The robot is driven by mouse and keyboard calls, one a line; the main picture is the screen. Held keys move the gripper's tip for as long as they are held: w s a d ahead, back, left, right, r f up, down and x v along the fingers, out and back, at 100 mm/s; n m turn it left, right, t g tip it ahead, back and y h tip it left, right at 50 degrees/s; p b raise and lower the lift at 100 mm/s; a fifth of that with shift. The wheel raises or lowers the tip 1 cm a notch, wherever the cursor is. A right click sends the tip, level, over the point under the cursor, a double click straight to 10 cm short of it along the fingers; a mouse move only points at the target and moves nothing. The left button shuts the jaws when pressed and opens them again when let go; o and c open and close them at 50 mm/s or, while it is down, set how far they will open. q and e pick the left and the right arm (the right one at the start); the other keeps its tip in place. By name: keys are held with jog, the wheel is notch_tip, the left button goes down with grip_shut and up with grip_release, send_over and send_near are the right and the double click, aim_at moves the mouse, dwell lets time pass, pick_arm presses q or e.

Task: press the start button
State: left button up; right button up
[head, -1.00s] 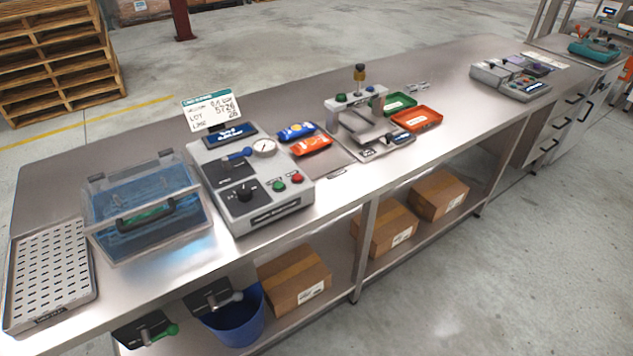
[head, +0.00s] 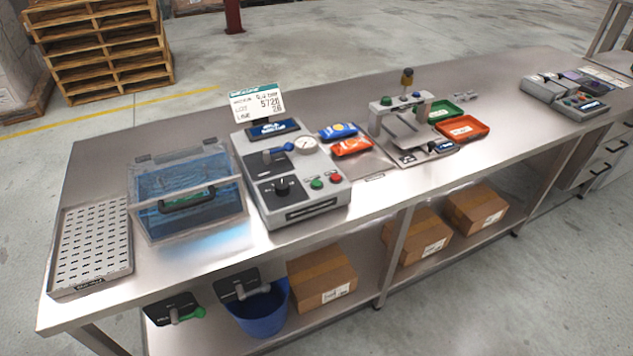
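A grey control box (head: 290,175) sits on the steel bench, left of the middle in the head view. Its sloped face carries a green button (head: 316,184) with a red button (head: 335,177) just to its right. A black rotary knob (head: 282,186), a blue-handled lever (head: 280,149) and a round gauge (head: 306,145) are on the same face. The labels by the buttons are too small to read. A sign (head: 257,103) stands at the box's back. Neither of my grippers is in view.
A clear lidded tank (head: 188,190) with blue contents and a perforated tray (head: 92,245) stand left of the box. Blue and orange packets (head: 351,147) lie to its right, then a small press (head: 405,125). Black lever fittings (head: 173,309) sit below the front edge.

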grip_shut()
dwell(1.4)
